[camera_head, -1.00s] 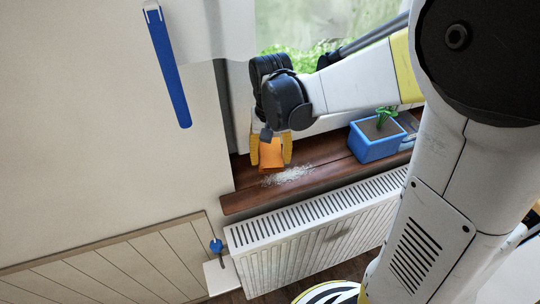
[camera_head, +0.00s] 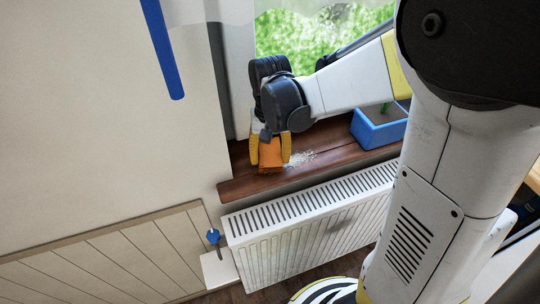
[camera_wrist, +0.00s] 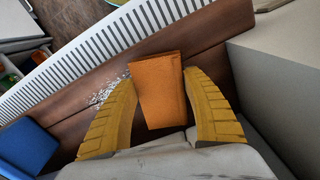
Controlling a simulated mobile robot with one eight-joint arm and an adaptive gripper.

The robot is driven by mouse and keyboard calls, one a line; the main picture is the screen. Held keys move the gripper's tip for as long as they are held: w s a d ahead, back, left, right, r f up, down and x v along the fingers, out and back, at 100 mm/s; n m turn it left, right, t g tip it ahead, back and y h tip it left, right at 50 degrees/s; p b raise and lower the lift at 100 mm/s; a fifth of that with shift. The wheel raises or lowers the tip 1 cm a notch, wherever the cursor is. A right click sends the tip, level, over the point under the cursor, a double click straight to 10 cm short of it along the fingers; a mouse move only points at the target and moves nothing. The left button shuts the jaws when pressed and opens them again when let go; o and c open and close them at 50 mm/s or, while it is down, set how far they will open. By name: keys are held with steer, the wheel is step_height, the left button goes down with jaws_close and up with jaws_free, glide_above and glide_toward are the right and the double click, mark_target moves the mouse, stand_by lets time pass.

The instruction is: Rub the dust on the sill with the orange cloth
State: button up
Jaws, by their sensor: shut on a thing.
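The orange cloth (camera_head: 271,156) is a folded piece between the two yellow fingers of my gripper (camera_head: 270,150), low at the left part of the brown wooden sill (camera_head: 335,137). In the wrist view the cloth (camera_wrist: 157,88) sits between both fingers of my gripper (camera_wrist: 161,84), over the sill (camera_wrist: 215,32). Whether its lower edge touches the wood is hard to tell. A patch of pale dust (camera_head: 301,158) lies on the sill just right of the cloth. The wrist view shows the dust (camera_wrist: 107,89) beside one fingertip; some may be hidden under the cloth.
A blue planter (camera_head: 378,130) stands on the sill to the right, partly behind my arm. A white radiator (camera_head: 305,225) is below the sill's front edge. A wall (camera_head: 185,130) bounds the sill on the left, and the window is behind.

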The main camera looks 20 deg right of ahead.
steer(key=shift+f+b, duration=0.85)
steer(key=shift+f, duration=0.15)
stand_by(0.3)
